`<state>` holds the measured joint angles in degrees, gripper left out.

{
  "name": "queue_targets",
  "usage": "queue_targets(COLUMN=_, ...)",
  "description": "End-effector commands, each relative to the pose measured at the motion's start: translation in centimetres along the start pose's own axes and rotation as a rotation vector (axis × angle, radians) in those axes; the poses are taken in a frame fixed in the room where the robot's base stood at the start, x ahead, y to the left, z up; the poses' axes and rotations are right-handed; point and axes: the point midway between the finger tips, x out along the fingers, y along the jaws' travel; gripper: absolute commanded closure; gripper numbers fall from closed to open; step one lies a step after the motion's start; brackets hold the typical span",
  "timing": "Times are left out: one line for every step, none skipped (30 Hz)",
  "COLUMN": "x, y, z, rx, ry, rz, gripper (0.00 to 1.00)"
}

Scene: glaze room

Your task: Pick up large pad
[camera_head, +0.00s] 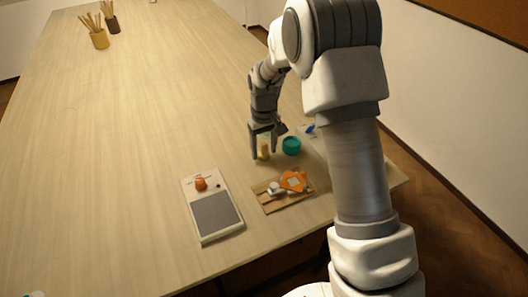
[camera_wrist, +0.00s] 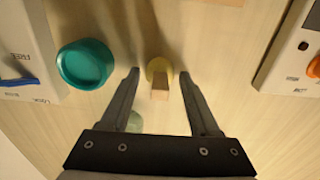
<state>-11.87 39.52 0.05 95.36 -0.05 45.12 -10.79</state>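A small round yellow piece with a tan block-like stem (camera_wrist: 160,76) stands on the table. In the wrist view it sits between and just beyond my fingertips; I cannot tell whether it is the large pad. It also shows in the head view as a yellow piece (camera_head: 263,154) just below the fingers. My gripper (camera_wrist: 159,74) is open and empty, pointing down over it, and shows in the head view too (camera_head: 264,147). A pale green round piece (camera_wrist: 134,122) lies between the fingers nearer the palm, partly hidden. A teal round container (camera_head: 291,146) stands beside the gripper.
A white-framed device with a grey panel (camera_head: 212,214) and an orange knob-like piece lies front left. A wooden board (camera_head: 270,205) carries orange and white pieces. A white plate with a blue lever (camera_wrist: 20,80) is beyond the teal container. Stick-filled pots (camera_head: 100,40) stand far left. The table's left middle is clear.

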Motion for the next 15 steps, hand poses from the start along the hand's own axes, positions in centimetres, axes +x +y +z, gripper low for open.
queue_targets(x=-0.02, y=0.0, z=0.0, rx=0.0, ry=0.0, rz=0.0, gripper=0.48)
queue_targets(x=-0.02, y=0.0, z=0.0, rx=0.0, ry=0.0, rz=0.0, gripper=0.54)
queue_targets(x=-0.03, y=0.0, z=0.0, rx=0.0, ry=0.0, rz=0.0, gripper=0.61)
queue_targets(x=-0.03, y=0.0, z=-0.01, rx=0.0, ry=0.0, rz=0.0, gripper=0.66)
queue_targets(x=-0.03, y=0.0, z=-0.01, rx=0.0, ry=0.0, rz=0.0, gripper=0.72)
queue_targets(x=-0.04, y=0.0, z=-0.01, rx=0.0, ry=0.0, rz=0.0, gripper=0.79)
queue_targets(x=-0.04, y=0.0, z=-0.01, rx=0.0, ry=0.0, rz=0.0, gripper=0.84)
queue_targets(x=-0.04, y=0.0, z=-0.01, rx=0.0, ry=0.0, rz=0.0, gripper=0.9)
queue_targets(x=-0.04, y=0.0, z=-0.01, rx=0.0, ry=0.0, rz=0.0, gripper=0.97)
queue_targets(x=-0.04, y=0.0, z=-0.01, rx=0.0, ry=0.0, rz=0.0, gripper=1.0)
queue_targets(x=-0.04, y=0.01, z=-0.01, rx=0.0, ry=0.0, rz=0.0, gripper=1.0)
queue_targets(x=-0.05, y=0.0, z=-0.01, rx=0.0, ry=0.0, rz=0.0, gripper=1.0)
queue_targets(x=-0.05, y=0.0, z=-0.01, rx=0.0, ry=0.0, rz=0.0, gripper=1.0)
queue_targets(x=-0.05, y=0.0, z=-0.01, rx=0.0, ry=0.0, rz=0.0, gripper=1.0)
queue_targets(x=-0.05, y=0.0, z=-0.01, rx=0.0, ry=0.0, rz=0.0, gripper=1.0)
